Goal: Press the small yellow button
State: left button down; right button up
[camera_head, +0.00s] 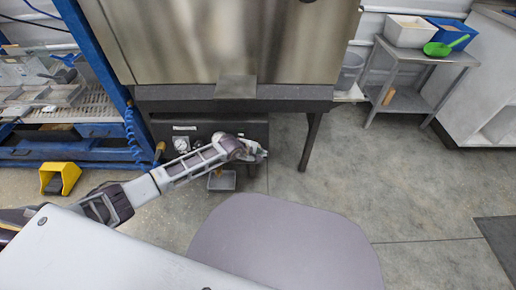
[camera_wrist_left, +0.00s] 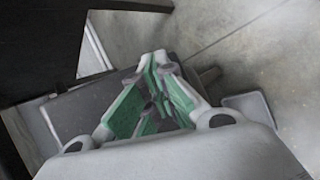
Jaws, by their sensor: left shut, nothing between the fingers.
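My left arm reaches in from the left to the dark panel (camera_head: 205,128) under the big metal hopper (camera_head: 230,40). My left gripper (camera_head: 261,155) is at the panel's right end, small in the head view. In the left wrist view its green-padded fingers (camera_wrist_left: 157,68) meet at the tips, with nothing between them. I cannot make out a small yellow button in either view; the arm and gripper cover part of the panel. A round gauge (camera_head: 181,143) and a white label (camera_head: 184,128) show on the panel, left of the gripper. My right gripper is not in view.
A small grey tray (camera_head: 222,181) lies below the panel. The hopper's dark leg (camera_head: 312,142) stands right of the gripper. A blue frame (camera_head: 100,70) and a yellow foot-pedal-like housing (camera_head: 60,178) are at left. A grey cart (camera_head: 440,58) is at back right. The right floor is open.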

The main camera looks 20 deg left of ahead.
pick_arm(q)
jog(key=s+p, duration=0.1)
jog(key=s+d+r+p, duration=0.1)
jog(key=s, duration=0.1)
jog(key=s+p, duration=0.1)
jog(key=p, duration=0.1)
jog(key=shift+s+d+r, duration=0.15)
jog(key=shift+s+r, duration=0.05)
jog(key=shift+r, duration=0.1)
dwell(0.9)
